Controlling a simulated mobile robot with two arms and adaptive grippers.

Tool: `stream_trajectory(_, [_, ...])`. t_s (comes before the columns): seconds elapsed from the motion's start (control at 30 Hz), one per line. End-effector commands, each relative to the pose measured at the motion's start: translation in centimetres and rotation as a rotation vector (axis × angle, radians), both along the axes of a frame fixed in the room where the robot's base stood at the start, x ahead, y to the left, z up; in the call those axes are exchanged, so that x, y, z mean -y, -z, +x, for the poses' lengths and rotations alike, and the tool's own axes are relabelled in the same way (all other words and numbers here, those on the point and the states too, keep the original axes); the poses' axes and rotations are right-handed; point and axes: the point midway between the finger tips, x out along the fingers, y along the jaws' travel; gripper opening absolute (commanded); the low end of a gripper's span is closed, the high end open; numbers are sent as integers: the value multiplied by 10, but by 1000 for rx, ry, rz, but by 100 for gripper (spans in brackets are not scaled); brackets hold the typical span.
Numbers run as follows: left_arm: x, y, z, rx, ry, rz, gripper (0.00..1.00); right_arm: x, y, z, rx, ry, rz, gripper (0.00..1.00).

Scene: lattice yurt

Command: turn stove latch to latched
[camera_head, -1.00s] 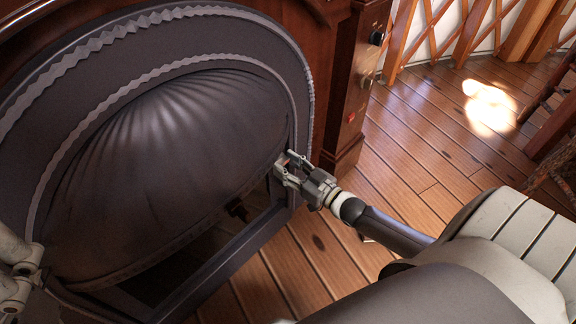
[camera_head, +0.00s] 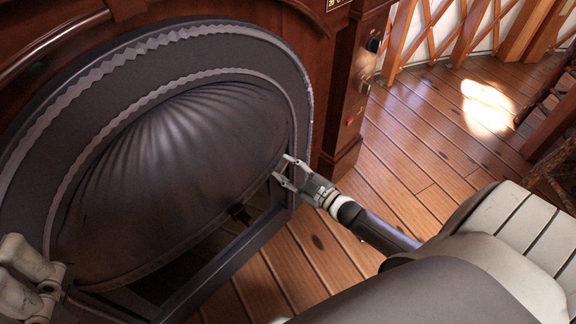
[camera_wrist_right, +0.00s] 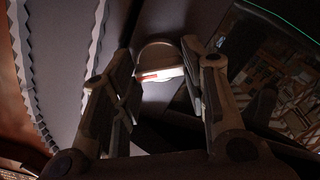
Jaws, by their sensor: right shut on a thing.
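The stove latch is a small pale rounded piece with a red mark (camera_wrist_right: 160,73) in the right wrist view. It lies between the fingers of my right gripper (camera_wrist_right: 158,80), which is shut on it. In the head view the right gripper (camera_head: 282,172) reaches from the right to the right edge of the dark, ribbed stove door (camera_head: 170,165). The fingers largely hide the latch there. Pale jointed parts at the left edge look like my left gripper (camera_head: 32,275); they are cut off, and I cannot tell their state.
A dark frame with an opening (camera_head: 200,275) lies below the door. A wooden post with knobs (camera_head: 362,90) stands right of the stove. Plank floor (camera_head: 410,165) at the right is mostly clear; a dark wooden rack (camera_head: 555,130) stands at the far right.

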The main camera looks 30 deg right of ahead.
Motion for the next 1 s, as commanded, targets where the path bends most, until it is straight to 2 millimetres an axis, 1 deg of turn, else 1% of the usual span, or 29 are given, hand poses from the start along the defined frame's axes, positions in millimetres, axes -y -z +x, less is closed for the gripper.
stream_trajectory(0.03, [0, -4, 0, 1, 0, 0, 100, 0, -1, 0, 9, 1, -43, 17])
stream_trajectory(0.2, [0, -8, 0, 1, 0, 0, 100, -1, -1, 0, 49, 1, -200, 17])
stream_trajectory(0.6, [0, -11, 0, 0, 1, 0, 100, -1, 0, 0, 136, 0, -567, 17])
stream_trajectory(0.8, [0, -9, 0, 0, 1, 0, 100, 0, 1, 0, 173, 0, -725, 17])
stream_trajectory(1.0, [0, -8, 0, 0, 1, 0, 100, -1, 1, 0, 202, -1, -841, 17])
